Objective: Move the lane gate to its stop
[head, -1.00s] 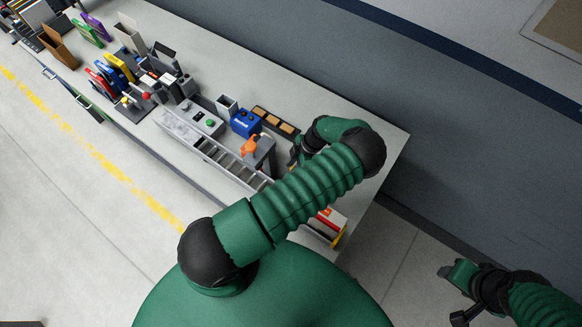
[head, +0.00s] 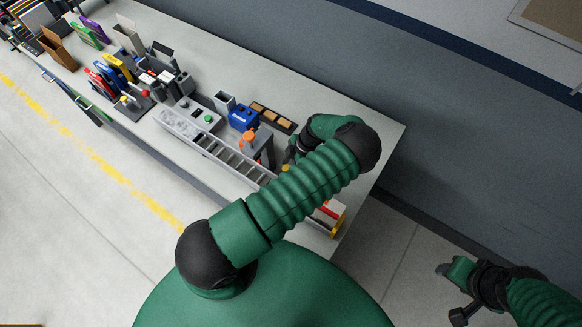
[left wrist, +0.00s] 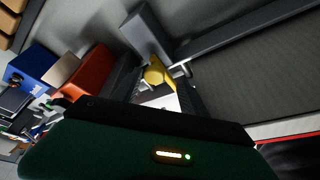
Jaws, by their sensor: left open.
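My left gripper (head: 291,155) is open above the right end of the bench, partly hidden by my own arm. In the left wrist view a yellow knob (left wrist: 153,73) on a thin stem shows between the open fingers (left wrist: 160,88). It seems to be the handle of the lane gate, though I cannot be sure; contact with the fingers cannot be told. A grey upright block (left wrist: 147,30) stands just behind it, beside a dark belt-like strip (left wrist: 250,65). In the head view the yellow knob (head: 285,168) is just visible. My right gripper (head: 452,292) hangs off the bench, seemingly empty.
An orange piece (head: 249,137) on a grey stand and a blue box (head: 243,117) are left of my left gripper. A slotted grey rack (head: 228,158) lies along the bench front (head: 345,110). A red, white and yellow item (head: 328,215) sits near the right end.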

